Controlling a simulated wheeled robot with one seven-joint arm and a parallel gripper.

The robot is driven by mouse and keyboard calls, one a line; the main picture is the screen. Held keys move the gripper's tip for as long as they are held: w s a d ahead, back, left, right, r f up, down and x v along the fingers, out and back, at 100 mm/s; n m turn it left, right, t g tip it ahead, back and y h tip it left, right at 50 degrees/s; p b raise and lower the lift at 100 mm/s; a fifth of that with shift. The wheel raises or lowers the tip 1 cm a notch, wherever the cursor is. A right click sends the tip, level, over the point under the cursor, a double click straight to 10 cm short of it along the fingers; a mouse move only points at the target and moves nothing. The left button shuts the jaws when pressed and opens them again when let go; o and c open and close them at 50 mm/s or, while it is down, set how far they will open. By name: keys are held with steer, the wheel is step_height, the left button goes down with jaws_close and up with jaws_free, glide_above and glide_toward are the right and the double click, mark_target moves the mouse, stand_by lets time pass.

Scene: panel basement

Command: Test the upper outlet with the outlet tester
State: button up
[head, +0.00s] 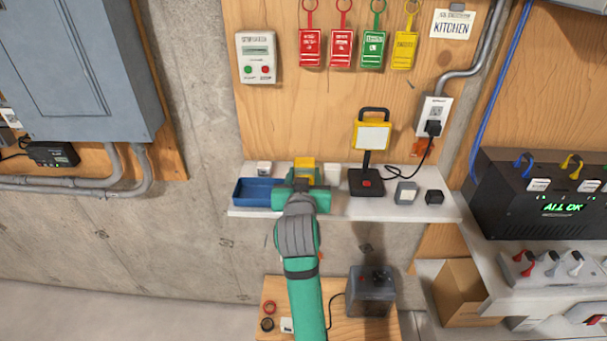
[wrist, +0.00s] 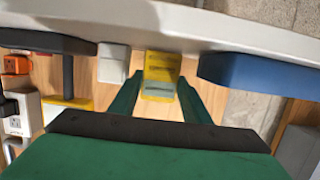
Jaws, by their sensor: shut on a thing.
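The outlet tester looks to be the small yellow block (head: 304,171) on the wall shelf. My gripper (head: 302,185) reaches over the shelf and is shut on it. In the wrist view, which appears upside down, the yellow block (wrist: 161,72) sits between the two green fingers (wrist: 160,98). The outlet box (head: 434,113) is on the plywood to the right, with a black plug (head: 433,128) in its lower socket. In the wrist view the outlet box (wrist: 18,122) is at the left edge, and its upper socket appears free.
The shelf (head: 345,208) also holds a blue bin (head: 258,192) left of my gripper, small white blocks, a yellow work lamp (head: 371,135) and small grey and black boxes to the right. The lamp and its cord stand between my gripper and the outlet.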

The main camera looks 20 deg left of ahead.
steer(key=shift+r, duration=1.4)
